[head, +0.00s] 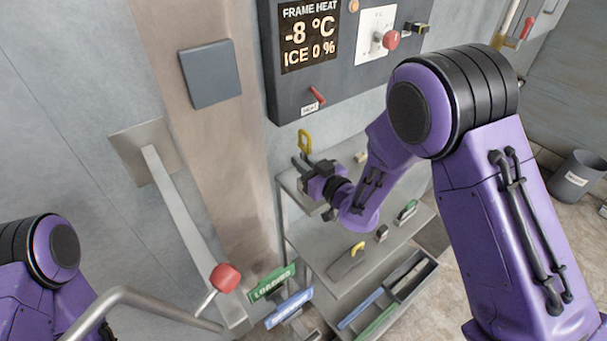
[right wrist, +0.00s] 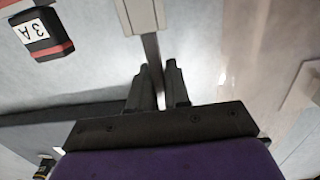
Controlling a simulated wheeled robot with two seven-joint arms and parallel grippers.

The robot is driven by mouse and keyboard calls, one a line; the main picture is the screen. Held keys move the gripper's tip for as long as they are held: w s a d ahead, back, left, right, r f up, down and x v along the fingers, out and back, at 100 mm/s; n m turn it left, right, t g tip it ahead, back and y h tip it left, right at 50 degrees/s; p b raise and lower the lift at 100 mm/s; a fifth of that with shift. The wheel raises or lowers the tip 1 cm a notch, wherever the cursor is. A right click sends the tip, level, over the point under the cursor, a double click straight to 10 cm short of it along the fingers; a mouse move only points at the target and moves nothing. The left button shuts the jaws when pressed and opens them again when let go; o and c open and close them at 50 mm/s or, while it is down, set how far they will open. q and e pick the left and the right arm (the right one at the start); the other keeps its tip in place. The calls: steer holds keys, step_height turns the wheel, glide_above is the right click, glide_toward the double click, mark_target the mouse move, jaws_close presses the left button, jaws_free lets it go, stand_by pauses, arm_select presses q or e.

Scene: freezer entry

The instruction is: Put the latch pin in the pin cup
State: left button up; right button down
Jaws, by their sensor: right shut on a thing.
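My right gripper (head: 301,165) is over the left end of the upper grey shelf, close to the wall. A yellow loop handle (head: 305,142) stands right at its fingertips; it may be the top of the latch pin. In the right wrist view the fingers (right wrist: 160,82) are nearly together, with only a narrow gap. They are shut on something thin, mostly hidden. A dark narrow strip runs up beyond the fingertips; I cannot tell whether it is the pin. I cannot make out the pin cup for certain. My left gripper is out of view.
A control panel (head: 346,85) hangs above the shelf (head: 335,150). A lower shelf (head: 335,275) holds a yellow-handled tool (head: 347,260) and small items, above a tray of coloured strips. A red-knobbed lever (head: 224,278) and a bent metal bar are at lower left. A bin (head: 577,172) stands far right.

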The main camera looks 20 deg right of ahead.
step_height(320, 180, down, 3)
steer(key=shift+r+b, duration=0.15)
steer(key=shift+b, duration=0.25)
steer(key=shift+w+r, duration=0.1)
steer(key=shift+w, duration=0.15)
steer(key=c, duration=1.1)
jaws_free()
steer(key=shift+s+a+r, duration=0.1)
steer(key=shift+s, duration=0.05)
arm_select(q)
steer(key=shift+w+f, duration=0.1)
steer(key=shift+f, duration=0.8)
